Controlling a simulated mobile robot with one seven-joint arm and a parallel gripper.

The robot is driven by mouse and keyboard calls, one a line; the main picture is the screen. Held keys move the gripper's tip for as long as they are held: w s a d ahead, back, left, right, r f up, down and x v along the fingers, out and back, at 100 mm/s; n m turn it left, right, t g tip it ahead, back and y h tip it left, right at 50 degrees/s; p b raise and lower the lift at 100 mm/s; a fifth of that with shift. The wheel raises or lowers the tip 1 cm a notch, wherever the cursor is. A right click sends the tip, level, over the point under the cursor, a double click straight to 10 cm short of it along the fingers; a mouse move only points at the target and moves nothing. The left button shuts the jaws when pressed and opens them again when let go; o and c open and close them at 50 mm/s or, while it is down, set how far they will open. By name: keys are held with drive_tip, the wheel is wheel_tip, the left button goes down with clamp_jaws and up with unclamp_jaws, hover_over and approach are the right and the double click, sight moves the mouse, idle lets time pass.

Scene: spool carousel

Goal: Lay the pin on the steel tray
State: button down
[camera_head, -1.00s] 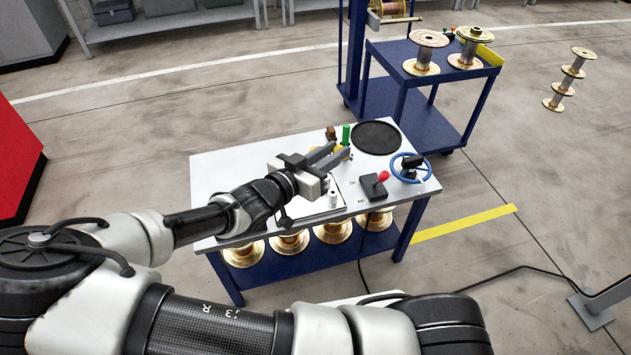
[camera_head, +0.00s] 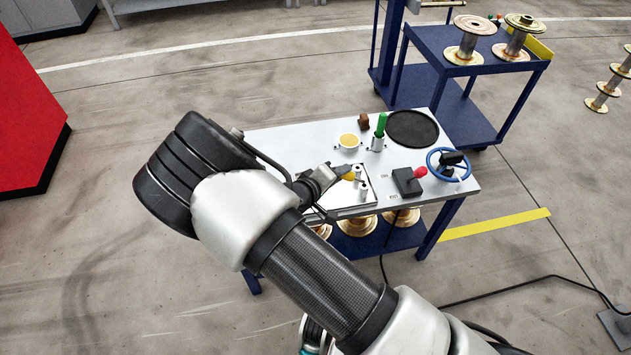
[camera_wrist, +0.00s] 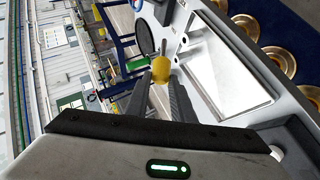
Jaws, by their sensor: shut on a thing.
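My gripper (camera_head: 340,173) is shut on a yellow-headed pin (camera_wrist: 160,68), which shows between the fingertips in the wrist view. Its yellow end also shows at the fingertips in the head view (camera_head: 349,178). The pale steel tray (camera_wrist: 225,68) lies right of the fingers in the wrist view. In the head view the tray (camera_head: 340,200) is at the table's near side, partly behind my arm, with the gripper over its far edge. I cannot tell whether the pin touches it.
Behind the tray are a yellow-topped round holder (camera_head: 348,142), a brown knob (camera_head: 363,121), a green pin-like post (camera_head: 381,125) and a black round pad (camera_head: 412,129). A red-knobbed lever box (camera_head: 407,181) and a blue handwheel (camera_head: 449,163) stand to the right.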

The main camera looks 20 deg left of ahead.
drive_tip(key=s+a+f+n+y, duration=0.1)
drive_tip(key=s+a+f+n, duration=0.2)
drive_tip(key=a, duration=0.4)
drive_tip(key=shift+n, duration=0.4)
drive_tip(key=shift+w+d+f+b, duration=0.1)
drive_tip(key=shift+w+f+b, duration=0.15)
drive_tip(key=shift+f+b, duration=0.75)
drive_tip(key=shift+w+d+f+b, duration=0.15)
drive_tip(key=shift+f+b, duration=0.35)
drive_tip(key=shift+f, duration=1.05)
drive_tip(key=shift+w+d+f+b, duration=0.1)
drive_tip(key=shift+w+f+b, duration=0.2)
drive_tip(key=shift+f+b, duration=0.7)
drive_tip(key=shift+f, duration=0.25)
drive_tip(key=c, duration=1.4)
unclamp_jaws()
drive_tip(key=shift+c, duration=0.2)
drive_tip(key=p+v, duration=0.1)
drive_tip(key=v, duration=1.6)
drive_tip(key=shift+s+d+p, duration=0.2)
drive_tip(key=shift+s+p, duration=0.15)
drive_tip(key=shift+p, duration=0.05)
